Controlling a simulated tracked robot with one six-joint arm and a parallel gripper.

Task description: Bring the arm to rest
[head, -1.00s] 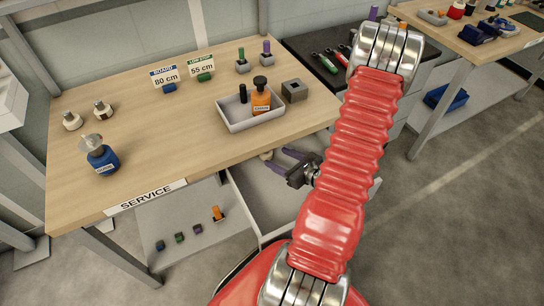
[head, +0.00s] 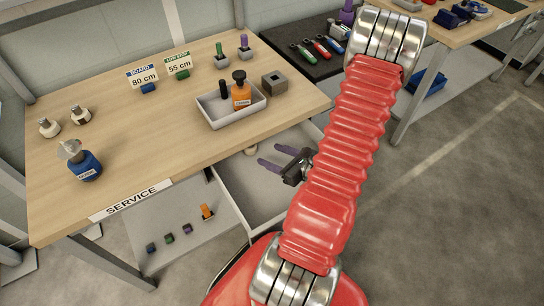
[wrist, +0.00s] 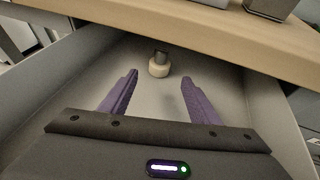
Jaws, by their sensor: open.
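My gripper (head: 270,156) hangs over the open drawer (head: 262,206) below the front edge of the service table. Its two purple fingers are apart, with nothing between them. In the wrist view my gripper (wrist: 158,92) points into the drawer (wrist: 225,85). A small beige, round-based piece with a dark top (wrist: 159,66) sits in the drawer beyond the fingertips, apart from them. It shows as a pale spot in the head view (head: 251,151). My red arm crosses the right of the head view and hides part of the drawer.
The service table (head: 150,160) holds a grey tray (head: 222,120) with an orange bottle (head: 241,95), a blue bottle (head: 84,165) and a grey block (head: 275,83). Its edge (wrist: 200,25) overhangs the drawer's back. A dark bench (head: 300,60) stands behind my arm. Open floor (head: 455,200) lies right.

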